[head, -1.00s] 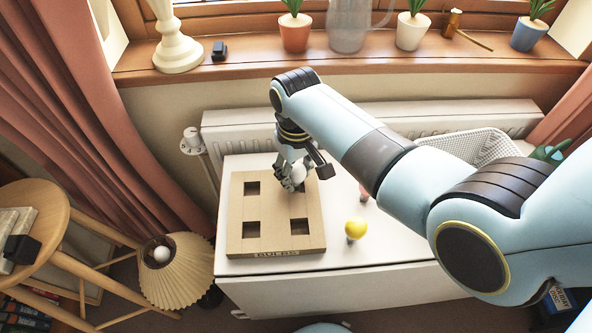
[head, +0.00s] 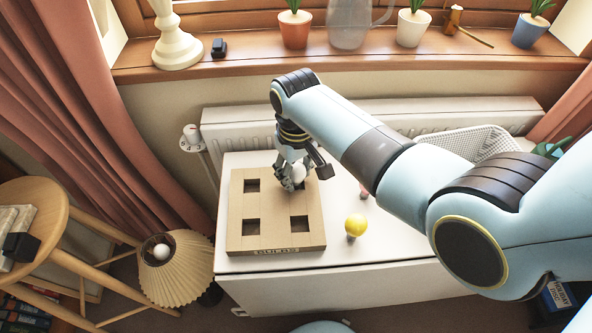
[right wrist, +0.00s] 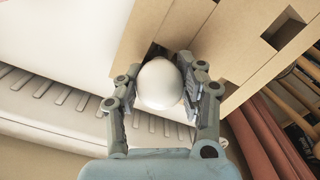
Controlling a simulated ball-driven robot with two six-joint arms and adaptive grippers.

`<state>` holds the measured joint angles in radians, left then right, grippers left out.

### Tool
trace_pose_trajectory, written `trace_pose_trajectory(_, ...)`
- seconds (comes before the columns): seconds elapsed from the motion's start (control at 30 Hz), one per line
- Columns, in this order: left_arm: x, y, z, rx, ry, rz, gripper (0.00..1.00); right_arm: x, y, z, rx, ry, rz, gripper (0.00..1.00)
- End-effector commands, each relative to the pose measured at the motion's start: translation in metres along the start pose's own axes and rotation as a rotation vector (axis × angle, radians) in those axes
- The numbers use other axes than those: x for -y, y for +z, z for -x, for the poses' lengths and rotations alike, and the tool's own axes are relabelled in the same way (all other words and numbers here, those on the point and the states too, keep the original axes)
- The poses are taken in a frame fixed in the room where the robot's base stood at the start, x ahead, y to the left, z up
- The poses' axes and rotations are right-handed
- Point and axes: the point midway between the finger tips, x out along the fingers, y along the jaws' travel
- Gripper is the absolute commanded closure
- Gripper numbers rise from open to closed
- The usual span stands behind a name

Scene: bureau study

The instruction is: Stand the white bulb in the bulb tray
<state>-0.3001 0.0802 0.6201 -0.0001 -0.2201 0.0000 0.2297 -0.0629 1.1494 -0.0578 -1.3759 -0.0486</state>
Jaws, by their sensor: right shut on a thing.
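The bulb tray (head: 269,221) is a light wooden block with square holes, lying on the white table. Its front edge carries lettering. My right gripper (head: 293,181) is over the far right hole of the tray and shut on the white bulb (head: 298,174). In the right wrist view the white bulb (right wrist: 160,84) sits between the two fingers of the right gripper (right wrist: 162,92), at the edge of a dark hole in the tray (right wrist: 238,45). The bulb's lower end is hidden, so I cannot tell how deep it sits. My left gripper is not in view.
A yellow bulb (head: 355,225) stands on the table right of the tray, with a pinkish thing behind it partly hidden by my arm. A white wire basket (head: 462,146) is at the back right. A radiator (head: 240,128) and windowsill (head: 250,76) lie behind the table.

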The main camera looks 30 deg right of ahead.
Motion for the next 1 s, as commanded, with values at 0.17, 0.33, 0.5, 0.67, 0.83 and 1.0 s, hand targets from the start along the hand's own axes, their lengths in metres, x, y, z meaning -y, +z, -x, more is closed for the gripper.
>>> trace_pose_trajectory(0.17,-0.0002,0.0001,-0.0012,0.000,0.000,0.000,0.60,-0.0001,0.0000,-0.0026,0.000,0.000,0.000,0.91)
trace_pose_trajectory(0.33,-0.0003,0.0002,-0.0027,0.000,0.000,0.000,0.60,-0.0001,0.0002,-0.0062,0.001,0.000,0.000,0.91)
trace_pose_trajectory(0.5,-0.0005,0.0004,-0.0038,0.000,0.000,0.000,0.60,-0.0001,0.0001,-0.0090,0.001,0.000,0.000,0.62)
trace_pose_trajectory(0.67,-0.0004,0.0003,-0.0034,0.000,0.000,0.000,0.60,-0.0001,0.0001,-0.0085,0.000,0.000,0.000,0.41)
trace_pose_trajectory(0.83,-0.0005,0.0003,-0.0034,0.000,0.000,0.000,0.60,-0.0001,0.0001,-0.0085,0.000,0.000,0.000,0.34)
trace_pose_trajectory(1.0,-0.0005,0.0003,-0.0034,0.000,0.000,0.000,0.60,-0.0001,0.0002,-0.0085,0.001,0.000,0.000,0.34)
